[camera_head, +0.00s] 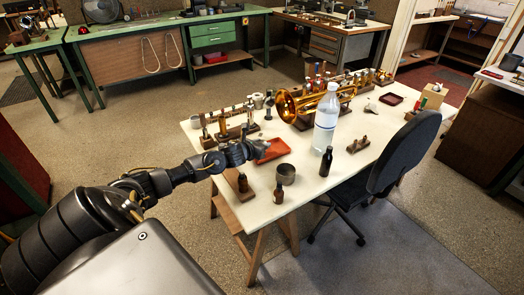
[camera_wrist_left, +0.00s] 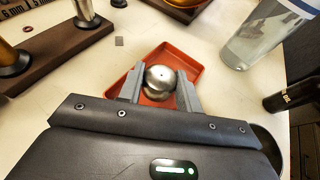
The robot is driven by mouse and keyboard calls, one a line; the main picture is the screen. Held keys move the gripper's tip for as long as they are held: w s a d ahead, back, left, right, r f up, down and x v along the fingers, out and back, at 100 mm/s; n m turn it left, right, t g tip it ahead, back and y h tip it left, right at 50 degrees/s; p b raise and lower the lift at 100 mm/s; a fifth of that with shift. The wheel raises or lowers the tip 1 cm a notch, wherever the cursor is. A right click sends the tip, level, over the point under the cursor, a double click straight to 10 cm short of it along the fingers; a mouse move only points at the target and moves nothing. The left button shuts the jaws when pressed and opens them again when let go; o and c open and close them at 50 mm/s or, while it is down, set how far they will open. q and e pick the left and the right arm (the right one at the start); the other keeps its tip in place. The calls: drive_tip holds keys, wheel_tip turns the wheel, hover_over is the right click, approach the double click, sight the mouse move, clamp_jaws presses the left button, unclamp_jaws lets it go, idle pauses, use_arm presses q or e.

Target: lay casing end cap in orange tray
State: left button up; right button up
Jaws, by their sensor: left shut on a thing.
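My left gripper (camera_wrist_left: 160,88) is shut on the casing end cap (camera_wrist_left: 160,80), a round silvery metal cap, in the left wrist view. The cap is between the two grey fingers, in front of the orange tray (camera_wrist_left: 188,68) as seen from the wrist. I cannot tell whether the cap touches the tray floor. In the head view the left gripper (camera_head: 250,149) is at the left edge of the orange tray (camera_head: 275,150) on the white table; the cap is too small to make out there. My right gripper is not in view.
A clear bottle (camera_head: 326,118) stands right of the tray, with a brass horn (camera_head: 300,103) behind it. A wooden rack (camera_head: 228,137) of tools is behind the gripper. A chair (camera_head: 405,150) is at the right.

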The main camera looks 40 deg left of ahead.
use_arm(q)
drive_tip(key=shift+w+a+f, duration=0.3)
drive_tip(key=shift+w+f, duration=0.15)
drive_tip(key=shift+f, duration=0.25)
wheel_tip(320, 180, down, 2)
drive_tip(key=shift+f+p, duration=0.15)
drive_tip(key=shift+p, duration=0.2)
drive_tip(key=shift+f, duration=0.25)
drive_tip(key=shift+f, duration=0.15)
